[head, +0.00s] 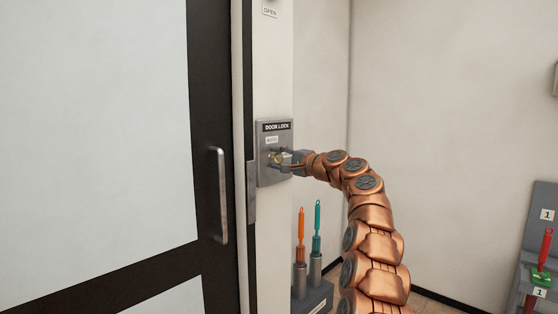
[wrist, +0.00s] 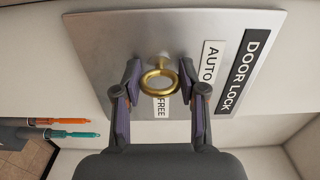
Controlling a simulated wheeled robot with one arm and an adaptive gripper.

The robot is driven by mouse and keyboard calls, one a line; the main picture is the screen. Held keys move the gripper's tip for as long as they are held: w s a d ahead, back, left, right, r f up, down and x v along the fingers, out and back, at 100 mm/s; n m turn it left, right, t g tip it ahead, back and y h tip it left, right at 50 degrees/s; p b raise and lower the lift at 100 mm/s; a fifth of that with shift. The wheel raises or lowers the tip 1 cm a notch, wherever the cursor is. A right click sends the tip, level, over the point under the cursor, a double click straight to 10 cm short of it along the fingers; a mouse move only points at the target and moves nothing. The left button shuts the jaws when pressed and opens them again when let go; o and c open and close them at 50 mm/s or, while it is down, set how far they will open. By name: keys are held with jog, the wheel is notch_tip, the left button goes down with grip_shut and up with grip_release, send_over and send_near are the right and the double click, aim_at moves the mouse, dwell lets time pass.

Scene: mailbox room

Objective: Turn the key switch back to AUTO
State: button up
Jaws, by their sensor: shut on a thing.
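The key switch is on a grey DOOR LOCK plate (head: 263,165) on the white post beside the door. The plate also fills the upper middle of the wrist view (wrist: 100,40). A brass key (wrist: 159,72) with a ring-shaped bow stands in it. The AUTO label (wrist: 208,61) is between the key and the DOOR LOCK title; the FREE label (wrist: 162,106) is below the key in the wrist view, partly hidden by it. My gripper (wrist: 159,80) is shut on the key, one finger on each side. In the head view my gripper (head: 285,159) hides part of the key. I cannot tell which label the key points to.
The door (head: 95,120) with its vertical handle (head: 220,195) is left of the plate. An orange tool (head: 301,232) and a teal tool (head: 317,228) stand in a grey holder below. A red-handled tool (head: 546,248) is at the far right. Bare wall lies behind my arm.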

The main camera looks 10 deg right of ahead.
jog(key=o, duration=1.2)
jog(key=shift+c, duration=0.2)
jog(key=shift+s+d, duration=0.1)
jog(key=shift+s, duration=0.05)
jog(key=shift+s+d+r, duration=0.15)
jog(key=shift+s+d, duration=0.15)
jog(key=shift+s, duration=0.1)
jog(key=shift+v, duration=0.85)
send_near(282, 159)
jog(key=shift+d, duration=0.2)
